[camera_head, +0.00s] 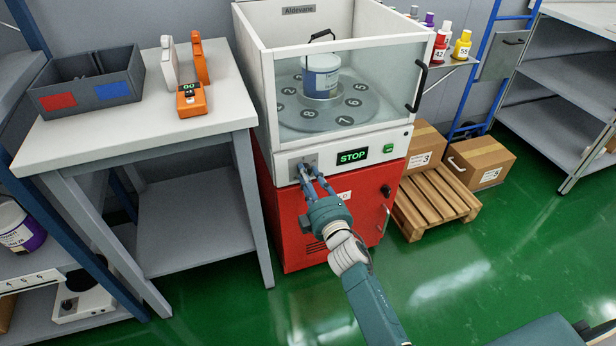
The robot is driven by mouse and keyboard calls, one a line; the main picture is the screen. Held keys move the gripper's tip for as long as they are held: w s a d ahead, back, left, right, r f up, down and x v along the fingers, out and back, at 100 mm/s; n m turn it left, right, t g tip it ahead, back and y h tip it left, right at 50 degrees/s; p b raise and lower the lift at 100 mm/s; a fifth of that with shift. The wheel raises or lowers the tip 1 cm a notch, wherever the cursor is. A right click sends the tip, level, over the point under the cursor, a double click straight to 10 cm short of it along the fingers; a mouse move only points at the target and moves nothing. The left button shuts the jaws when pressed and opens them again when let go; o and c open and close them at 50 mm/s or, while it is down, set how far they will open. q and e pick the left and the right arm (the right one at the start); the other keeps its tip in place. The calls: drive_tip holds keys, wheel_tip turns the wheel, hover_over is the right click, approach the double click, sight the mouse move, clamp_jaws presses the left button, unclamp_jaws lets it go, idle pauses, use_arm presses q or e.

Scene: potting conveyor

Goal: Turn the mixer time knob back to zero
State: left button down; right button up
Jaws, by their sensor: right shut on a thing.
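The mixer is a white cabinet with a clear front window (380,84) on a red base (300,236). Its white control panel has a dark display (352,156) reading STOP in green and a green button (389,149). A small grey plate (311,158) sits at the panel's left, where the time knob appears to be. My right gripper (304,170) reaches up to this plate, its fingers shut on the knob. The knob is mostly hidden by the fingers, and its setting cannot be read. My left gripper is not in view.
A white-blue can (321,80) stands on a numbered turntable inside the mixer. A table (190,140) at the left holds a dark bin (88,88) and orange tools. A wooden pallet (436,203) with boxes stands at the right. The green floor in front is clear.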

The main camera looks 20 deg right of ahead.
drive_tip(key=shift+s+d+f, duration=0.1)
drive_tip(key=shift+d+f, duration=0.05)
drive_tip(key=shift+f, duration=0.2)
drive_tip(key=o, duration=1)
drive_tip(key=shift+o, duration=0.7)
drive_tip(key=shift+r, duration=0.15)
drive_tip(key=s, duration=1.2)
drive_tip(key=shift+d, duration=0.2)
